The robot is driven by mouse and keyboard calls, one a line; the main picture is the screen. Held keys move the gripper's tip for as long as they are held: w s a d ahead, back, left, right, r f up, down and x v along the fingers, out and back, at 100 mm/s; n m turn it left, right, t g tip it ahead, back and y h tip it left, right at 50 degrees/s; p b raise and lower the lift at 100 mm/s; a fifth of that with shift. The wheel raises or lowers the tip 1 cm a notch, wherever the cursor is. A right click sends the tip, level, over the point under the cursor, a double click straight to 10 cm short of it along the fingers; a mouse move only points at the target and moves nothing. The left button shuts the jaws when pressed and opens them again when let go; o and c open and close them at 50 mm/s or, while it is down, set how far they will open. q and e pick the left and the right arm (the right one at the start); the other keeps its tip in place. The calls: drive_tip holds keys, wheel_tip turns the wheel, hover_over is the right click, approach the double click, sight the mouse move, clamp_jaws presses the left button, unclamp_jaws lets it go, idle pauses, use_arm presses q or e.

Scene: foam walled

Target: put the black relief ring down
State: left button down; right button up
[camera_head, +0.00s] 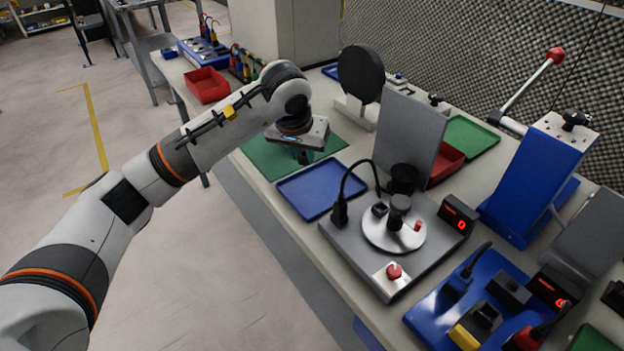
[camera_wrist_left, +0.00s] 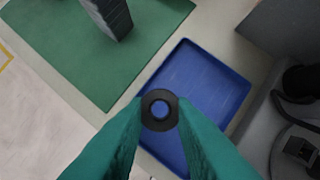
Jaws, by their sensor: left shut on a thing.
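The black relief ring (camera_wrist_left: 159,96) is a small dark ring with a round hole, held between the teal fingertips of my left gripper (camera_wrist_left: 159,112) in the left wrist view. Blue shows through its hole. In the head view, my left gripper (camera_head: 303,157) points down over the green mat (camera_head: 267,158), close to the blue tray (camera_head: 322,190); the ring cannot be made out there. In the left wrist view, the empty blue tray (camera_wrist_left: 205,80) lies beyond the ring and the green mat (camera_wrist_left: 50,40) is at upper left. My right gripper is not in view.
A grey test station (camera_head: 345,245) with a round plate and red button stands right of the tray. A grey upright panel (camera_head: 408,130) and a black disc on a stand (camera_head: 361,73) rise behind. In the wrist view, a dark grey block (camera_wrist_left: 108,18) stands over the mat.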

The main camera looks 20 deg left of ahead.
sight(305, 186)
use_arm(q)
wheel_tip(305, 186, down, 7)
drive_tip(key=shift+f+p, duration=0.15)
drive_tip(key=shift+p, duration=0.15)
drive_tip(key=shift+f, duration=0.2)
drive_tip(key=c, duration=1.2)
unclamp_jaws()
drive_tip(key=shift+c, duration=0.2)
drive_tip(key=shift+r, duration=0.1)
drive_tip(key=shift+s+r, duration=0.1)
drive_tip(key=shift+r, duration=0.35)
drive_tip(key=v, duration=1.1)
drive_tip(key=shift+s+r+b, duration=0.15)
drive_tip(key=shift+s+b, duration=0.05)
drive_tip(key=shift+b, duration=0.15)
drive_tip(key=shift+a, duration=0.1)
